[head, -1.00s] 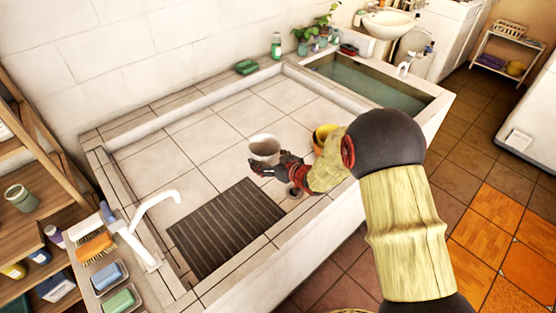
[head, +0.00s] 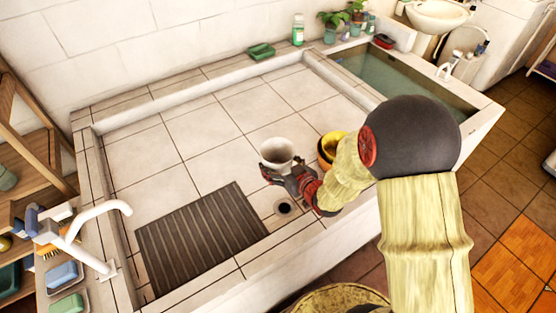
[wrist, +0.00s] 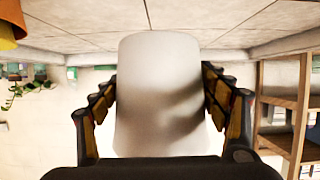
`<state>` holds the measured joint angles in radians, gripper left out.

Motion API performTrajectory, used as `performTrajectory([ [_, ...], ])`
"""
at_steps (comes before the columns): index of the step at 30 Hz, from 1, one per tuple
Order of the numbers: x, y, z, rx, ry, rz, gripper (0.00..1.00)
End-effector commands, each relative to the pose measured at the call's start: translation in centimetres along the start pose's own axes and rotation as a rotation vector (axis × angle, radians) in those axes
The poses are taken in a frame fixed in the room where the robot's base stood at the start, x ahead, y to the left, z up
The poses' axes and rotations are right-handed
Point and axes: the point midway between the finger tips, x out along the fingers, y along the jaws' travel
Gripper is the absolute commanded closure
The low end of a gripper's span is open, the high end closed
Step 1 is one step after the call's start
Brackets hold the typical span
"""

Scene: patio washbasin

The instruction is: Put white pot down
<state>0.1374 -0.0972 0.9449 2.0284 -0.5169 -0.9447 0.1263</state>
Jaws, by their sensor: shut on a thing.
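The white pot (head: 277,151) is in my gripper (head: 283,172), over the tiled basin floor in the head view. In the wrist view the pot (wrist: 160,85) fills the middle, with the gripper's fingers (wrist: 160,100) on both sides of it. The gripper is shut on the pot. I cannot tell whether the pot's base touches the tiles. The tiled basin (head: 190,130) has a raised rim around it.
A yellow pot (head: 328,147) stands close to the right of my gripper. A dark slatted mat (head: 200,235) lies to the left, and a drain hole (head: 284,208) is just below. A white faucet (head: 85,230) stands at left. Bare tiles lie behind.

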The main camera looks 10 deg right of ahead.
Motion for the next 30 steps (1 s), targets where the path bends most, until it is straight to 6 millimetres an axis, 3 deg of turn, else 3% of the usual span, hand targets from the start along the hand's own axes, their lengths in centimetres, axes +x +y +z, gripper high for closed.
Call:
performTrajectory([
  [10, 7.5, 4.2, 1.4, 0.0, -0.003, -0.001, 0.58],
  [15, 10.5, 5.5, 3.5, 0.001, -0.004, -0.001, 0.58],
  [26, 13.0, 6.6, 4.9, 0.0, -0.002, -0.002, 0.58],
  [30, 13.8, 6.6, 7.0, 0.001, -0.005, -0.002, 0.58],
])
